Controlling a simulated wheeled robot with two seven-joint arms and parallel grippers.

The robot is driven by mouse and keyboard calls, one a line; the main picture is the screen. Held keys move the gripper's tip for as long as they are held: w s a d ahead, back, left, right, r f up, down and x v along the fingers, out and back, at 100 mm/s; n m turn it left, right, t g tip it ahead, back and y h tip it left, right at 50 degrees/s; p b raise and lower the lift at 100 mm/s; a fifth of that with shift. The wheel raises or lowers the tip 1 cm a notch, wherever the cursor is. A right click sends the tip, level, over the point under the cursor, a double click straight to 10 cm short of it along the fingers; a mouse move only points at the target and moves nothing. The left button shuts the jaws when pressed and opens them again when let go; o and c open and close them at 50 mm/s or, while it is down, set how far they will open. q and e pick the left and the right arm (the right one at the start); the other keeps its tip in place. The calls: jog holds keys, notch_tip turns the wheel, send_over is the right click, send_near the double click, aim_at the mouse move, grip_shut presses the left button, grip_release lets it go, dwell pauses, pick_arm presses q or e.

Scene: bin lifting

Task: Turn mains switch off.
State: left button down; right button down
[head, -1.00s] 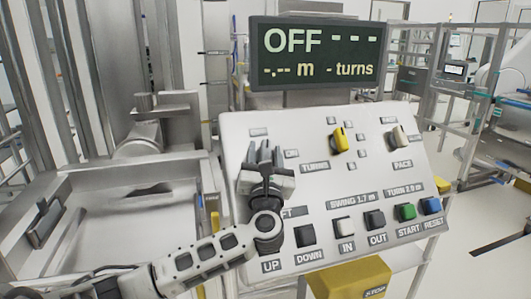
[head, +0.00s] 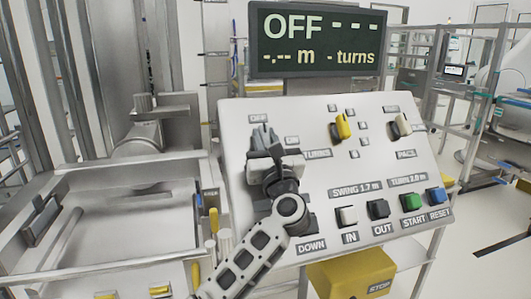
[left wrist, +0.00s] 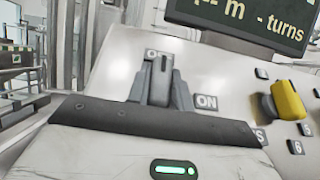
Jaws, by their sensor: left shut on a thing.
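The mains switch is a grey knob (left wrist: 161,74) at the upper left of the sloped control panel (head: 232,125). My left gripper (head: 262,138) is shut on it; the fingers also show around the knob in the left wrist view (left wrist: 161,88). The knob stands close to the partly covered OFF label (left wrist: 151,56), with the ON label (left wrist: 206,102) to its right. In the head view my fingers hide most of the knob. The display (head: 318,42) above the panel reads OFF, with dashes and "turns". My right gripper is out of view.
Several push buttons, including a green one (head: 413,202) and a blue one (head: 436,195), line the lower panel. A yellow STOP box (head: 345,277) is below; metal framing (head: 105,175) stands at left.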

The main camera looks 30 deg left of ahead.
pick_arm(q)
jog(key=shift+n+g, duration=0.3)
jog(key=shift+n, duration=0.1)
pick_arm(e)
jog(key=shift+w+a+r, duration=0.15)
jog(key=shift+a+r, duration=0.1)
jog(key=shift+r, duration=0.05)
pick_arm(q)
jog(key=c, duration=1.2)
grip_release()
jog(key=shift+c, duration=0.2)
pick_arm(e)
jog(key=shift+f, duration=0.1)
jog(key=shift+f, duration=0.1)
pick_arm(q)
jog(key=shift+f, duration=0.15)
jog(key=shift+s+d+f, duration=0.2)
jog(key=shift+d, duration=0.1)
jog(key=b+v, duration=0.3)
jog(key=v, duration=1.2)
jog(key=shift+b, duration=0.35)
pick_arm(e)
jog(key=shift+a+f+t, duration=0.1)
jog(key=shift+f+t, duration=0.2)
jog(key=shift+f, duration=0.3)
